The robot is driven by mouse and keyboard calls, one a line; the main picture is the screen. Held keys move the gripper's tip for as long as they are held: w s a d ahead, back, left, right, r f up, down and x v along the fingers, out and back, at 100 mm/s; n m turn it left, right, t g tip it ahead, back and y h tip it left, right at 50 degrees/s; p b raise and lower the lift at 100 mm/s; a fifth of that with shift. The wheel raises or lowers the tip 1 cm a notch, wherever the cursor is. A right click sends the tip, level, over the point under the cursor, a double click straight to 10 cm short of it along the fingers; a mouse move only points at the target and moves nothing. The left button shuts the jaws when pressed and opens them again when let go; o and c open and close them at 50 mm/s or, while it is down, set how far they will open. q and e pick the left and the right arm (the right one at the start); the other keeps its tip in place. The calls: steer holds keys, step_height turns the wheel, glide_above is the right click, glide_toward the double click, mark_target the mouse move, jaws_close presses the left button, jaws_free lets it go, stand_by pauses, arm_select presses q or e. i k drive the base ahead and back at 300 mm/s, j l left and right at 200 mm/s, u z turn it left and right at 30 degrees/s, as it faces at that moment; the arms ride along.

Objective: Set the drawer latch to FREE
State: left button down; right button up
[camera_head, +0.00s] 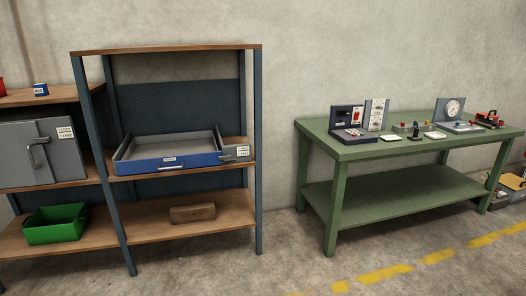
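A blue-fronted grey drawer tray (172,158) sits on the middle shelf of the blue-framed rack, with a handle and a small white label on its front. At its right end is a grey box (237,153) with a white label, which may carry the latch. The latch setting is too small to read. Neither of my grippers is in view.
A grey cabinet (28,155) with a handle stands on the left shelf, above a green bin (55,224). A brown block (192,213) lies on the lower shelf. A green workbench (350,152) with several devices stands right. The floor between is clear.

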mark_target(228, 158)
steer(key=i+z, duration=0.15)
steer(key=i, duration=0.4)
steer(key=i+z, duration=0.15)
steer(key=i, duration=0.4)
steer(key=i+j+z, duration=0.1)
steer(key=i, duration=0.45)
steer(key=i+j+z, duration=0.15)
steer(key=i, duration=0.4)
